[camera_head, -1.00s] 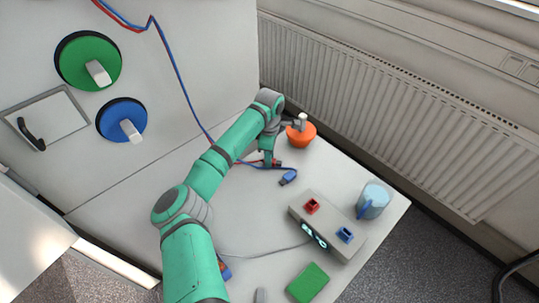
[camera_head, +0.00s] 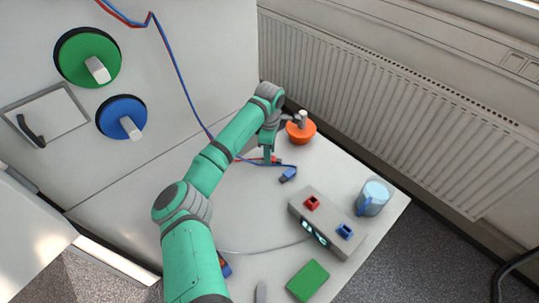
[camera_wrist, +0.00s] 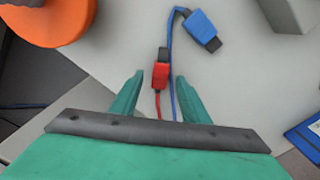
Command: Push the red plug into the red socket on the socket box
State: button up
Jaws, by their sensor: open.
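The red plug (camera_wrist: 160,72) lies on the white table, its dark tip pointing away from my gripper and its red cable running back between the fingers. In the head view the red plug (camera_head: 276,160) shows only in part beside my gripper (camera_head: 267,158). In the wrist view my gripper (camera_wrist: 157,88) is open, one finger on each side of the plug's rear and cable, with gaps on both sides. The grey socket box (camera_head: 325,226) stands on the table to the right, with a red socket (camera_head: 312,203) and a blue socket (camera_head: 345,231) on top.
The blue plug (camera_head: 288,175) lies near the red one, its cable passing close to the right finger. An orange round object (camera_head: 300,131) stands behind my gripper. A cup (camera_head: 373,198) stands right of the box, a green block (camera_head: 308,281) in front. Bare table lies between plugs and box.

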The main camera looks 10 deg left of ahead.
notch_tip(320, 180, up, 10)
jog(key=shift+f, duration=0.25)
